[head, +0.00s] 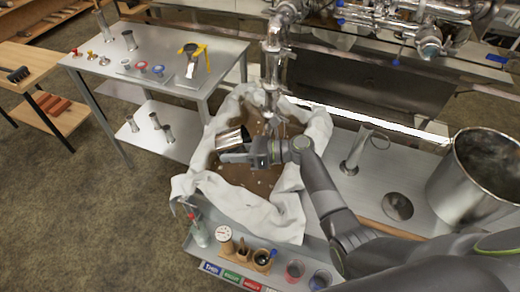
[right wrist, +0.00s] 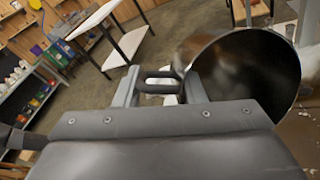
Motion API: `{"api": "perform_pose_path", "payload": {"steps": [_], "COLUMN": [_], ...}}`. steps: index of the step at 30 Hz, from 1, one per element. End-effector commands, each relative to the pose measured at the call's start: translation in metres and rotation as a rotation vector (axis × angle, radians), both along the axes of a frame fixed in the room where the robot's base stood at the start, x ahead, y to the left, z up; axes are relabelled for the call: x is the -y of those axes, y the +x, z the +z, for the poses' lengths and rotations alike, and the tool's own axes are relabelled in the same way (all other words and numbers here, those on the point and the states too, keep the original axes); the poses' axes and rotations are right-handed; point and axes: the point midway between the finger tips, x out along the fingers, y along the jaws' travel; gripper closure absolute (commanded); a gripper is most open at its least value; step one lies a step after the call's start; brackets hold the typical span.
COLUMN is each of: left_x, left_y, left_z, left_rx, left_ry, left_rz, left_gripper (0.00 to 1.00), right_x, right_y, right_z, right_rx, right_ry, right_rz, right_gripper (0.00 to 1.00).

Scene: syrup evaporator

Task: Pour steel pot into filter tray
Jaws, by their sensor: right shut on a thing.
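The small steel pot (head: 229,140) is held tilted above the filter tray in the head view. Its dark, round open mouth fills the upper right of the right wrist view (right wrist: 255,70). My right gripper (head: 258,158) is shut on the pot's handle, which shows between the fingers in the wrist view (right wrist: 160,86). The filter tray is lined with a draped white cloth (head: 240,212) and has brown liquid with pale flecks (head: 240,176) in it. I cannot tell whether anything is flowing from the pot. My left gripper is not in view.
A vertical metal pipe (head: 271,65) comes down over the tray's back. A large steel pot (head: 470,185) and a tall cup (head: 356,152) stand at right. Jars and small tools line the front shelf (head: 262,260). A steel side table (head: 150,60) stands behind left.

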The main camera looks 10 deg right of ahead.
Motion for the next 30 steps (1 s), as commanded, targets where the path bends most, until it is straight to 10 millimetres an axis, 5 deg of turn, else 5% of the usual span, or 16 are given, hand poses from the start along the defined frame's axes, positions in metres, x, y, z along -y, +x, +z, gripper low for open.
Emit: {"api": "perform_pose_path", "payload": {"steps": [30], "left_x": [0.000], "left_y": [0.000], "left_z": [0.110], "left_rx": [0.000], "left_ry": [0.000], "left_rz": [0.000], "left_gripper": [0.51], "right_x": [-0.024], "right_y": [0.005], "right_z": [-0.027], "right_rx": [-0.081], "right_ry": [-0.463], "right_rz": [0.000], "right_gripper": [1.00]}}
